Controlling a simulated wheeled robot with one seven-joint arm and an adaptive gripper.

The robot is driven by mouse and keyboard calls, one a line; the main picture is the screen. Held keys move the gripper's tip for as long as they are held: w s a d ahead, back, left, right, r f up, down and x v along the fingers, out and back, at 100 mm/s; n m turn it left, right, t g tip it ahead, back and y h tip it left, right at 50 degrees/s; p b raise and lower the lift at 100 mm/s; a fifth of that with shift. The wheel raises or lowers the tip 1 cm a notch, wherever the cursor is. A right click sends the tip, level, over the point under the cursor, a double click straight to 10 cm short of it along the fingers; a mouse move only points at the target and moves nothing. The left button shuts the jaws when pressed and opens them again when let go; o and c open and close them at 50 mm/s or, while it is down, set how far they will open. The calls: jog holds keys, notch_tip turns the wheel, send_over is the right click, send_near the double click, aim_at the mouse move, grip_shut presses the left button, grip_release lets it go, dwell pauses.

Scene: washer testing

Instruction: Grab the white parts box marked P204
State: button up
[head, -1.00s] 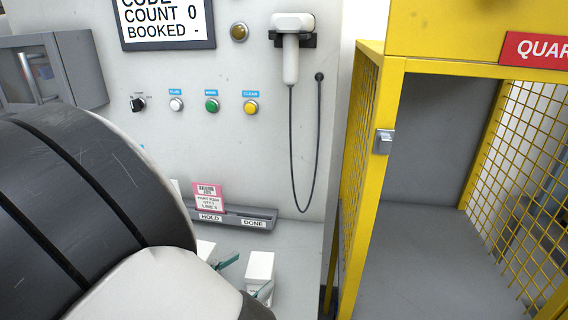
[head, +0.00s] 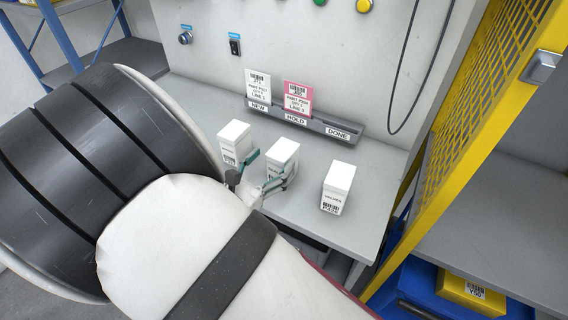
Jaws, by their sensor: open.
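Three white boxes with printed labels stand upright on the grey bench: a left box (head: 234,138), a middle box (head: 282,153) and a right box (head: 339,178). Their codes are too small to read surely, so I cannot tell which is P204. My gripper (head: 266,172) is open at the middle box. One teal finger shows at that box's left side and the other across its front right. I cannot tell whether they touch it. My arm covers the lower left of the view and hides part of the bench.
A grey rail (head: 330,128) marked NEW, HOLD and DONE runs behind the boxes, holding a white card (head: 257,88) and a pink card (head: 297,98). A yellow mesh cage (head: 470,110) stands right of the bench. A blue bin (head: 425,285) sits below. Bench around the right box is clear.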

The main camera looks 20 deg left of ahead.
aim_at(291, 141)
jog(key=shift+w+d+b, duration=0.2)
jog(key=shift+w+b, duration=0.2)
jog(key=shift+w, duration=0.9)
jog(key=shift+w+d+b, duration=0.2)
jog(key=shift+w+b, duration=0.2)
jog(key=shift+w, duration=0.9)
jog(key=c, duration=1.3)
